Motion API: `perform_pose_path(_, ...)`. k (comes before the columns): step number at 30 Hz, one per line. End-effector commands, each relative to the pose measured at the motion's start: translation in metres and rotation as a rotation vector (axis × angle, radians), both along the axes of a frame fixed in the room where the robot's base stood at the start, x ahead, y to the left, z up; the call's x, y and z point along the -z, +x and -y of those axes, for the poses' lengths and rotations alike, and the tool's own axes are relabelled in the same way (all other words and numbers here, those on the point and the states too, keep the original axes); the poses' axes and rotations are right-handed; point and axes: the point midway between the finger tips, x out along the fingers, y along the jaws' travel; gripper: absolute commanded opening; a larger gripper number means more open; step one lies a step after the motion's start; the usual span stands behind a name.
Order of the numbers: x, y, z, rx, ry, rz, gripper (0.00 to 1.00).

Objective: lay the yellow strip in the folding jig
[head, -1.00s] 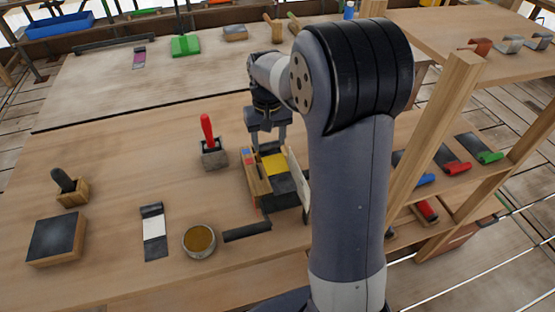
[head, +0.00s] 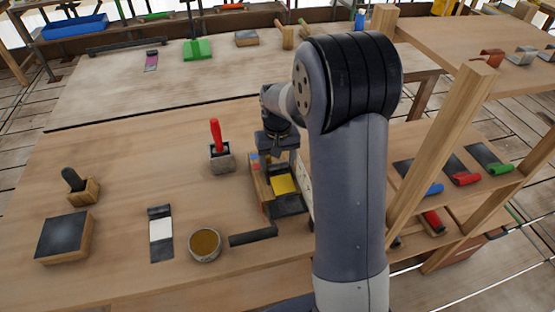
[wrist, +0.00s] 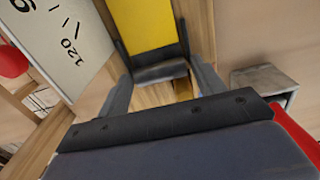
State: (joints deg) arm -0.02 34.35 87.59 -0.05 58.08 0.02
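The yellow strip (head: 284,184) has a yellow middle and dark ends. It lies between the sides of the folding jig (head: 259,188), which has a wooden rail on the left and a pale upright plate (head: 304,178) on the right. My gripper (head: 279,163) is low over the strip's far end. In the wrist view the fingers (wrist: 157,62) stand on both sides of the strip's dark near end (wrist: 160,73), close against its edges, and appear shut on it. The yellow part (wrist: 142,22) runs out at the top. The pale plate (wrist: 62,45) carries numbers. Contact with the jig floor is hidden.
A red-handled block (head: 220,155) stands left of the jig.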

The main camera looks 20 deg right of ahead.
Motion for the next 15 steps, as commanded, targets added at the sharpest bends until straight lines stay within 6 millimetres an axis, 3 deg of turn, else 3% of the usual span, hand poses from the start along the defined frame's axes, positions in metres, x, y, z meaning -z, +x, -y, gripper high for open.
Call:
perform_pose_path(4, 0.0, 0.0, 0.0, 0.0, 0.0, 0.0, 0.76)
perform_pose_path(11, -0.001, 0.0, 0.0, 0.0, 0.0, 0.001, 0.76)
perform_pose_path(15, -0.012, 0.001, 0.0, 0.0, 0.0, 0.005, 0.76)
